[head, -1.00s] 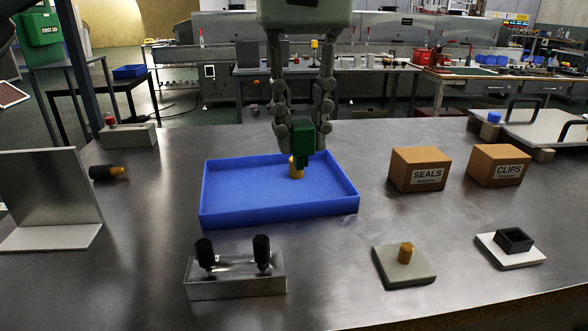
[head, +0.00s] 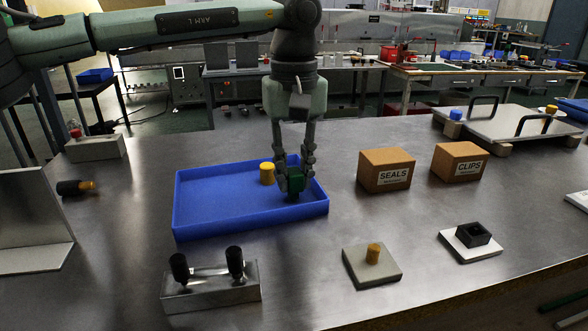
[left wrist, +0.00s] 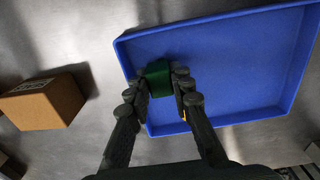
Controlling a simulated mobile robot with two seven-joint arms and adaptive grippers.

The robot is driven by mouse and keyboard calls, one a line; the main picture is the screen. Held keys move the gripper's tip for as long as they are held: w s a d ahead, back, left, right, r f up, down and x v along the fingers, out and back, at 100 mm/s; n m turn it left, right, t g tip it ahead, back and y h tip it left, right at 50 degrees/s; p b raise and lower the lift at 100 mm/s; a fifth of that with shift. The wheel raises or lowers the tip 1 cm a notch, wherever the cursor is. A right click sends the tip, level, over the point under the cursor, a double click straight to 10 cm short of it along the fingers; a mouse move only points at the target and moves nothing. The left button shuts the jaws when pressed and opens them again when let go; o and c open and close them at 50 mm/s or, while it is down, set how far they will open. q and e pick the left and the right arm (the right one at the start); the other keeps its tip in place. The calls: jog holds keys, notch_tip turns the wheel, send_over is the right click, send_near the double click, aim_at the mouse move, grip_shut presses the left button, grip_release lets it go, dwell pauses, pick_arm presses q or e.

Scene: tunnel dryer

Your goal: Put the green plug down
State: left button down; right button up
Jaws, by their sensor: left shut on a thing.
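The green plug (head: 294,183) is between the fingers of my left gripper (head: 293,178), which is shut on it. The plug is low over the right part of the blue tray (head: 200,225), near its right wall. I cannot tell whether its lower end touches the tray floor. In the left wrist view the green plug (left wrist: 158,78) shows between the fingertips, at the edge of the blue tray (left wrist: 235,85). A yellow cylinder (head: 267,172) stands in the tray just left of the gripper. My right gripper is not in view.
Boxes marked SEALS (head: 385,171) and CLIPS (head: 458,162) stand right of the tray. A metal block with two black knobs (head: 211,287), a plate with an orange peg (head: 372,266) and a black square socket (head: 471,236) are in front. Bare metal table lies between them.

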aim_at(294, 171)
pick_arm(q)
jog(key=shift+f, duration=0.15)
jog(key=c, duration=1.3)
grip_release()
jog(key=shift+c, duration=0.2)
notch_tip(294, 171, up, 12)
jog(key=shift+r, duration=0.25)
